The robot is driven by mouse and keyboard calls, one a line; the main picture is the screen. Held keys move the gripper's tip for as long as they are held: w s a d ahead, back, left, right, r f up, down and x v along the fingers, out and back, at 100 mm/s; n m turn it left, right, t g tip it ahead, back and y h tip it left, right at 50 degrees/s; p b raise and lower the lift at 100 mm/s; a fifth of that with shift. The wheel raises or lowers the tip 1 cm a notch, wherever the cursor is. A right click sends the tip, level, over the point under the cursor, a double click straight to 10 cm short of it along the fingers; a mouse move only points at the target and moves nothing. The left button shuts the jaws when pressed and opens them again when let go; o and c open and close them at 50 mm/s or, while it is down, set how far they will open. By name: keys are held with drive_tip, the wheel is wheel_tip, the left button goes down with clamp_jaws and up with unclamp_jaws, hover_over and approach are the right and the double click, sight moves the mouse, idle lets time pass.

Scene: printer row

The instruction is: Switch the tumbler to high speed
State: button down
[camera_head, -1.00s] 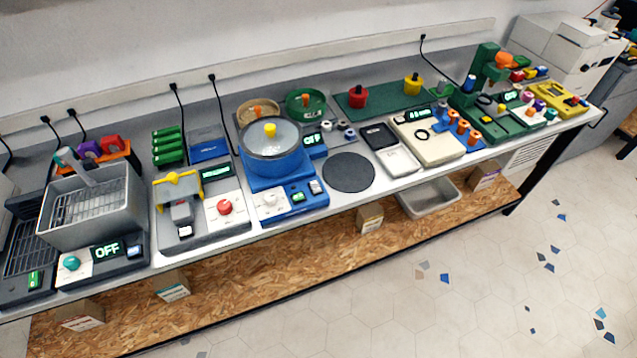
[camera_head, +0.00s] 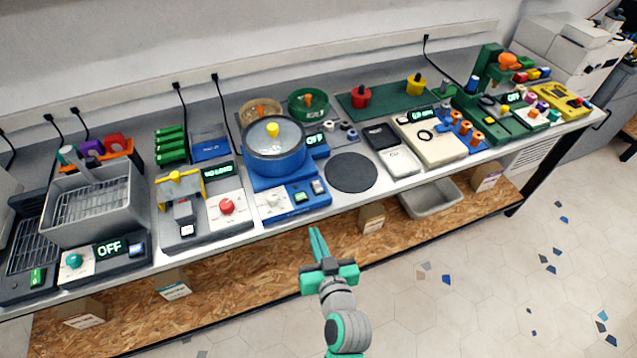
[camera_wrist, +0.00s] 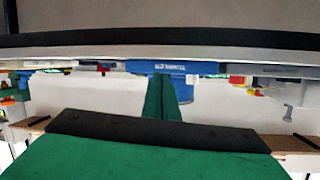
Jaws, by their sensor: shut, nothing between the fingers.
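The tumbler, a blue round drum (camera_head: 275,160) with a clear lid and a yellow knob, stands on a blue base at the middle of the bench. Its front panel holds a white dial (camera_head: 271,202), a small green-lit button (camera_head: 300,197) and a grey switch (camera_head: 318,187). A display (camera_head: 315,140) beside the drum reads OFF. My gripper (camera_head: 315,230) is shut and empty, in front of the bench edge below the panel, apart from it. In the wrist view, the green fingers (camera_wrist: 162,80) point at a blue front face (camera_wrist: 175,68) with lettering too blurred to read.
A grey machine with a red knob (camera_head: 227,206) stands left of the tumbler. A dark round mat (camera_head: 350,173) lies to its right. Below is a chipboard shelf (camera_head: 240,265) with small boxes and a grey tub (camera_head: 432,200). The floor in front is clear.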

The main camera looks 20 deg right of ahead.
drive_tip(key=w+d+r+n+y, duration=0.2)
drive_tip(key=w+d+r, duration=0.2)
drive_tip(key=r, duration=0.5)
drive_tip(key=shift+w+d+n, duration=0.3)
drive_tip(key=shift+w+d, duration=0.1)
drive_tip(key=shift+d, duration=0.85)
